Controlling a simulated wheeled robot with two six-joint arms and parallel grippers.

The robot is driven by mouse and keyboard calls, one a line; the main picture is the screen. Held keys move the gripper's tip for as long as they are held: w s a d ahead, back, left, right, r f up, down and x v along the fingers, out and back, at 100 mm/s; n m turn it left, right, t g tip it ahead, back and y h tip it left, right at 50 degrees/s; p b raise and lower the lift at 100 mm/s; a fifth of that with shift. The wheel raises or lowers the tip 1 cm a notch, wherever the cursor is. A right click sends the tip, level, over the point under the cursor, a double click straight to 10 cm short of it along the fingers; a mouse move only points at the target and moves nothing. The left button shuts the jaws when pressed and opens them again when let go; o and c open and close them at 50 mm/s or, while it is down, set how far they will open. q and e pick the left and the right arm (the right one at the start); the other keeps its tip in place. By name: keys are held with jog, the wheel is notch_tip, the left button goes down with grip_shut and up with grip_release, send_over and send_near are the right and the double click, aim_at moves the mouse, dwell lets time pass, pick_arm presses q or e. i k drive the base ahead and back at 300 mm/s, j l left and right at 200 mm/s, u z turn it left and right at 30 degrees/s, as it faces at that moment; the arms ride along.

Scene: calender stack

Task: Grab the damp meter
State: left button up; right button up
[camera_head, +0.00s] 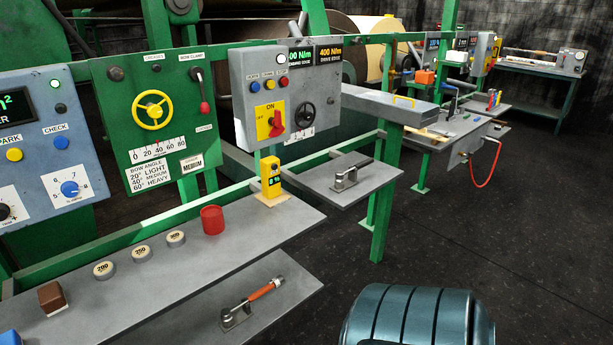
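A small upright yellow device (270,177) with a dark face and a small lit green display looks like the damp meter. It stands on a light tan base (272,199) at the far right end of the long grey shelf (140,308), below the grey control panel. Nothing holds it, and its front is in clear view. Neither of my grippers is in view.
A red cup (212,220) stands left of the meter, then several round numbered weights (176,238) and a brown block (52,298). A lower shelf holds an orange-handled tool (252,302). A side shelf holds a dark-handled clamp (349,178). Dark floor (540,230) is open at right.

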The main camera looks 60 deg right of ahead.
aim_at(271, 179)
jog(key=z, duration=1.8)
jog(key=i+l, duration=0.15)
jog(key=l, duration=0.15)
jog(key=i+l, duration=0.35)
jog(key=l, duration=0.3)
